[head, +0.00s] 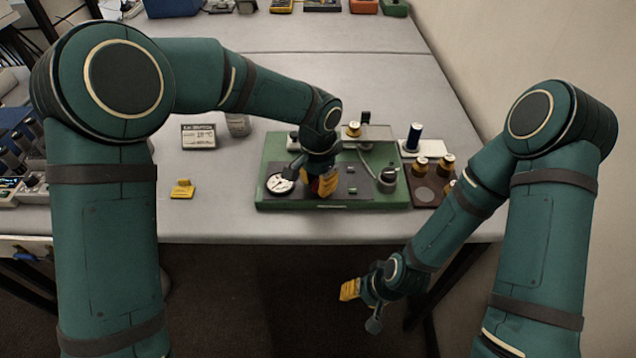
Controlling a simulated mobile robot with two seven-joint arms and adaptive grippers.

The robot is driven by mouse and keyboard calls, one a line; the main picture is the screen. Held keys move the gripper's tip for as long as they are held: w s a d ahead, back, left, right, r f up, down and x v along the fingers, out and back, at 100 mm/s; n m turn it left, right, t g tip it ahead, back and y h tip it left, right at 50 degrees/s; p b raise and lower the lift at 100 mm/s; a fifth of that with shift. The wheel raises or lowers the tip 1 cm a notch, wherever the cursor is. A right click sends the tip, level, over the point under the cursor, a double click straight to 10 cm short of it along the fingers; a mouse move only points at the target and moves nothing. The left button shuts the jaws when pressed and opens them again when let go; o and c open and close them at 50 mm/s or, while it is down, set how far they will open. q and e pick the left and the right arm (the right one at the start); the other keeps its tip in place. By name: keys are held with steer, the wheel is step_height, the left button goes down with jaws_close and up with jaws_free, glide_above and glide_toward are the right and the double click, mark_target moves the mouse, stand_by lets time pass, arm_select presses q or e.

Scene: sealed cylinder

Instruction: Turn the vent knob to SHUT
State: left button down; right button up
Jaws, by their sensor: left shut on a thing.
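A green board (300,205) lies on the grey table, with a dark panel (352,192) on it. My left gripper (324,186) points down at this panel, just right of a round white dial (279,183). Its yellow fingers are shut on what I take to be the vent knob, which the gripper and wrist hide. I cannot read any SHUT mark or the knob's angle. My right gripper (352,291) hangs in front of the table edge, away from the board. Its jaw gap is too small to make out.
A dark round fitting (387,177) with a hose stands at the board's right. A brown tray (428,190) with brass-coloured pieces sits beside it. A small sign (199,136) and a yellow piece (182,189) stand to the left.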

mark_target(318, 182)
arm_select(q)
steer(key=n, duration=0.5)
steer(key=shift+n, duration=0.3)
steer(key=n, duration=0.5)
steer(key=shift+n, duration=0.4)
steer(key=c, duration=0.7)
jaws_free()
step_height(318, 182, up, 12)
steer(key=shift+r, duration=0.1)
